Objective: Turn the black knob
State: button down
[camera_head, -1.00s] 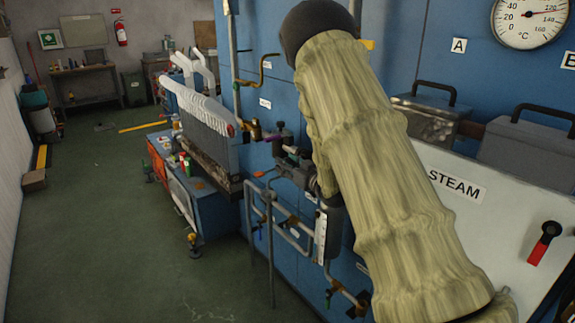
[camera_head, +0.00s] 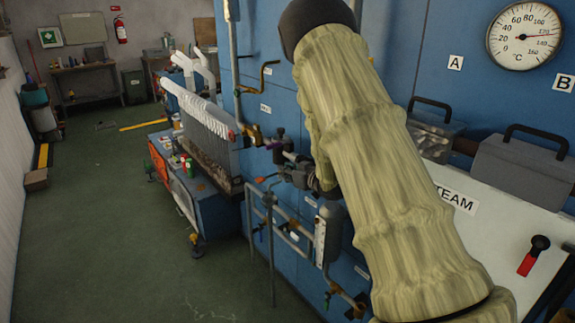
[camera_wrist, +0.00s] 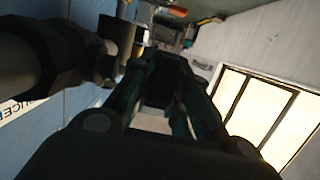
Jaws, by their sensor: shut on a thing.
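In the wrist view my gripper (camera_wrist: 165,88) has its fingers closed around a dark block-like thing, which I take to be the black knob (camera_wrist: 168,72). Its outline is hard to read in the shadow. In the head view my gripper (camera_head: 300,176) shows small and dark at the pipe fittings on the blue wall, left of my sleeved arm. The sleeve hides part of it, and the knob cannot be made out there.
A dark upright fitting (camera_head: 279,134) and brass valve (camera_head: 252,135) sit close by on the wall pipes. At right are a dial gauge (camera_head: 524,36), grey lidded boxes (camera_head: 520,165) and a red-handled lever (camera_head: 528,262). The green floor (camera_head: 120,240) at left is open.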

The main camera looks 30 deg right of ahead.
jog(key=shift+w+d+r+g+p, duration=0.1)
jog(key=shift+r+g+p, duration=0.25)
jog(key=shift+g+p, duration=1.4)
jog(key=shift+t+p, duration=0.35)
jog(key=shift+p, duration=0.5)
jog(key=shift+f+p, duration=0.25)
jog(key=shift+p, duration=0.35)
jog(key=c, duration=1.4)
grip_release()
jog(key=shift+o, duration=0.2)
jog(key=v, duration=1.1)
jog(key=shift+s+r, duration=0.25)
jog(key=shift+r, duration=0.25)
